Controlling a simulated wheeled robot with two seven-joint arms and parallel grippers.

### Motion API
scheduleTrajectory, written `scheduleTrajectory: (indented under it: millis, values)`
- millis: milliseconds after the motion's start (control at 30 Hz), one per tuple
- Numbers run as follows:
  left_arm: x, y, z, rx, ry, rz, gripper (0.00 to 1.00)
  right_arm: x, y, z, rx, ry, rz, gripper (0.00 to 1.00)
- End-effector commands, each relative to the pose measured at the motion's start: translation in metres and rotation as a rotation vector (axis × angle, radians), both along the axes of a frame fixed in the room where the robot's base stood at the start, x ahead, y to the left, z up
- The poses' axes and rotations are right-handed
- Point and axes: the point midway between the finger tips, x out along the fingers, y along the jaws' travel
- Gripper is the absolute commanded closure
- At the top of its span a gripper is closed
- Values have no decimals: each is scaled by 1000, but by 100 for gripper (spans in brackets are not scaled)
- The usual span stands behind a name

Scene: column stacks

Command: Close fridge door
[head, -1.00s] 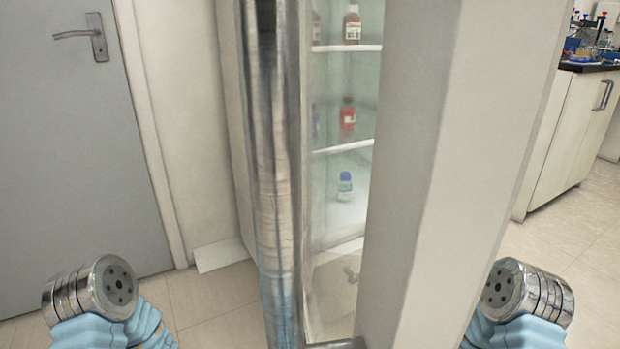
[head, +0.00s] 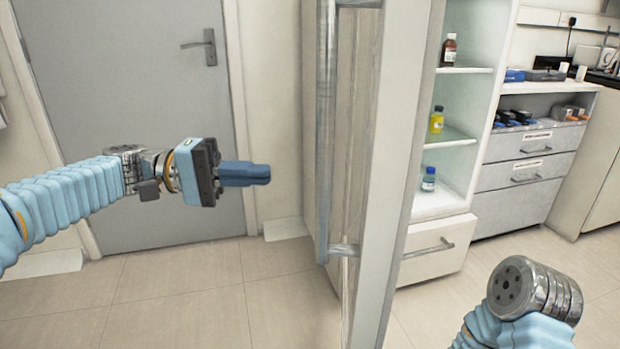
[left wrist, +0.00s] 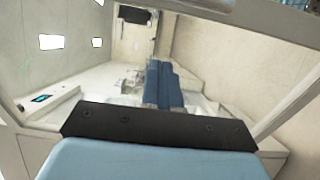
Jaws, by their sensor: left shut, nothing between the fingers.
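The fridge door (head: 398,150) stands open, its edge turned toward me, with a long vertical metal handle (head: 326,130) on its left face. The fridge interior (head: 465,105) shows to the right of the door, with bottles on white shelves. My left gripper (head: 262,174) is shut and empty, held level to the left of the handle and apart from it in the picture. Its blue fingers also show together in the left wrist view (left wrist: 164,85). Of my right arm only a wrist part shows at the lower right; its gripper is out of view.
A grey room door (head: 140,110) is behind my left arm. Grey drawers (head: 525,170) and a counter stand right of the fridge. A white drawer (head: 435,245) is below the shelves. The tiled floor (head: 200,300) in front is clear.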

Motion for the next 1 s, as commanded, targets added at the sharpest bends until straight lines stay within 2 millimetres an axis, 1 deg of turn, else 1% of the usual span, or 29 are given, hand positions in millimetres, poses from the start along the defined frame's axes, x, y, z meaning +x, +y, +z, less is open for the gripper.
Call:
scheduleTrajectory:
  millis: [167,400,600,700,800,1000]
  values:
    - [-2,-26,-1,1,2,-5,100,0,0,1,0,0,0,57]
    - [-4,-78,-1,3,3,-5,100,0,1,5,2,1,3,57]
    - [-5,-114,-1,3,5,-3,100,-1,3,9,4,2,5,57]
    - [-5,-126,-1,3,4,-2,100,-1,3,10,4,2,5,57]
    - [-6,-133,-2,3,4,-1,100,-1,4,10,5,2,7,57]
    - [-5,-137,-2,3,4,1,100,-1,4,10,5,2,7,57]
